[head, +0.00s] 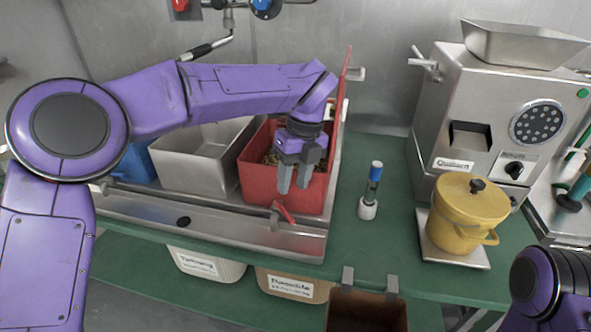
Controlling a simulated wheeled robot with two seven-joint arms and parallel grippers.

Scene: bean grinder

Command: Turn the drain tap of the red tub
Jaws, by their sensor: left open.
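The red tub (312,187) stands in a metal tray at the middle, with brown grainy contents partly hidden by my left arm. Its red drain tap (283,211) sticks out low at the front, over the tray's trough. My left gripper (293,190) is open and empty, pointing down in front of the red tub. Its fingertips look just above the tap; I cannot tell if they touch it. Of my right arm, only a purple link shows at the bottom right; its gripper is out of view.
A grey tub (190,165) and a blue tub (137,163) stand left of the red tub. Right are a blue-capped tool (371,185), a grinder (478,115) and a yellow pot (465,215). Labelled bins (296,287) sit below. The green table (385,250) is clear near the front middle.

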